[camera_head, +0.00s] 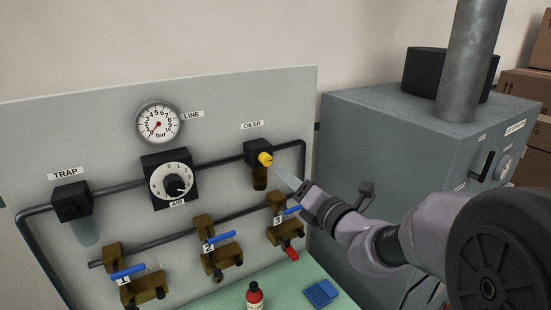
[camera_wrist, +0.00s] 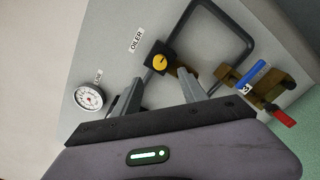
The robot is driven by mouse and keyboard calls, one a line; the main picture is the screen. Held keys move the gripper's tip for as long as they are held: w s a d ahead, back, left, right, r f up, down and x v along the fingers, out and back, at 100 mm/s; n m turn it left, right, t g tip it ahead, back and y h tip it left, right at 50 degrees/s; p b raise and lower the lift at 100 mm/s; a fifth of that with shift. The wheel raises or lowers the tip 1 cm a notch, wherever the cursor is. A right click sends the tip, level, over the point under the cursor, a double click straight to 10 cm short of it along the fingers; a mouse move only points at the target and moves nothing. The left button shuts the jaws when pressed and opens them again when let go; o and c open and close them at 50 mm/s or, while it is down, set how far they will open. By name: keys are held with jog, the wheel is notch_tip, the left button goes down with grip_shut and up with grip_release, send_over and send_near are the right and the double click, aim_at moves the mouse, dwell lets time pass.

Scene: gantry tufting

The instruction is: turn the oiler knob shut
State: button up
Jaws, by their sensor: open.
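The oiler is a black block (camera_head: 258,152) on the grey panel under the OILER label, with a yellow knob (camera_head: 265,159) on its front and a brown bowl below. In the wrist view the yellow knob (camera_wrist: 160,63) sits ahead of my gripper, in line with the space between the fingers. My gripper (camera_head: 283,176) is to the right of the knob and a little below it in the head view. Its fingers (camera_wrist: 166,94) are apart and empty in the wrist view. No contact with the knob shows. A dark mark shows on the knob's face, but I cannot tell its setting.
Pipes (camera_head: 222,167) run across the panel. A gauge (camera_head: 158,123), an AIR dial (camera_head: 172,182) and a TRAP unit (camera_head: 72,202) are to the left. Valves with blue levers (camera_head: 221,240) are below. A grey cabinet (camera_head: 380,140) stands right.

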aim_at(268, 161)
jog(key=x, duration=1)
jog(key=shift+w+a, duration=0.1)
jog(key=shift+a, duration=0.05)
grip_shut()
